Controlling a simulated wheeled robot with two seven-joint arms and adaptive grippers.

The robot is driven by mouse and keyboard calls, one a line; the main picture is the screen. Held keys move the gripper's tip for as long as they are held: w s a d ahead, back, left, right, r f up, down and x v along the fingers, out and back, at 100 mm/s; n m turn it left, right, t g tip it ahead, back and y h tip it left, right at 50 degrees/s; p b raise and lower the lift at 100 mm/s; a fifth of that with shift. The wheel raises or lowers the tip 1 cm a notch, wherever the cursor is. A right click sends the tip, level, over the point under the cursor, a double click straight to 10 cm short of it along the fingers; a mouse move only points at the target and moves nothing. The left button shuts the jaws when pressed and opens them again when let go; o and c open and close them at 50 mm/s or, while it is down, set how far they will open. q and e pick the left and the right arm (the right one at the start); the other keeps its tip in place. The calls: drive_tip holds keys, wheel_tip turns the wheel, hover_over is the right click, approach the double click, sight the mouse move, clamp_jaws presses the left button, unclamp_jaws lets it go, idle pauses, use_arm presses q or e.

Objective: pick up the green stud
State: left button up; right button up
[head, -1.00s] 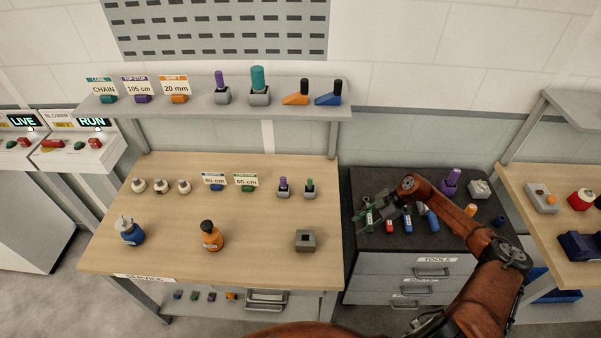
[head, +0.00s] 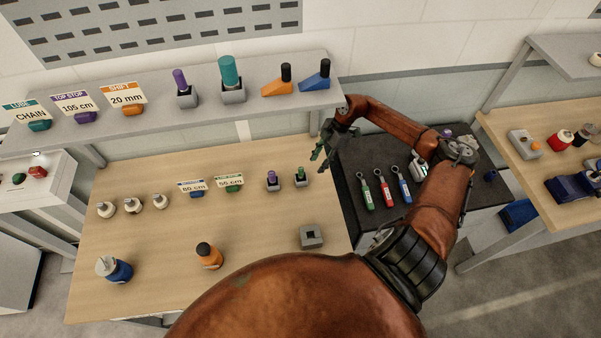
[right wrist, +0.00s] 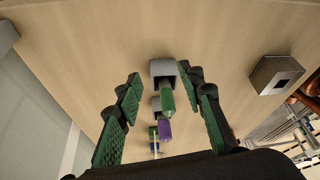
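The green stud (head: 301,171) stands upright in a small grey holder (head: 301,182) at the right side of the wooden bench. A purple stud (head: 272,176) stands in its own holder just to the left. My right gripper (head: 322,158) is above the bench's right edge, a little right of the green stud. In the right wrist view, the green stud (right wrist: 167,97) shows between my right gripper's spread, empty fingers (right wrist: 165,112), apart from both, with the purple stud (right wrist: 164,128) in line with it. My left gripper is out of view.
An empty grey square socket (head: 311,237) sits on the bench in front of the studs. Sign cards stand to their left, including the green card (head: 229,182). The grey shelf (head: 208,117) overhangs behind. Tools lie on the black cabinet (head: 345,180) at right.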

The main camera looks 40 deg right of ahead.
sight(301, 168)
drive_tip(key=a, duration=0.2)
drive_tip(key=w+a+p, duration=0.1)
drive_tip(key=a, duration=0.1)
drive_tip(key=w+a, duration=0.1)
drive_tip(key=a, duration=0.2)
drive_tip(key=shift+w, duration=0.1)
drive_tip(key=shift+a+f+p, duration=0.15)
drive_tip(key=shift+f+p, duration=0.15)
drive_tip(key=shift+f, duration=0.3)
drive_tip(key=shift+c, duration=1.3)
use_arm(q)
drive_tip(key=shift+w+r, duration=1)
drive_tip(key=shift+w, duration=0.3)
use_arm(e)
clamp_jaws()
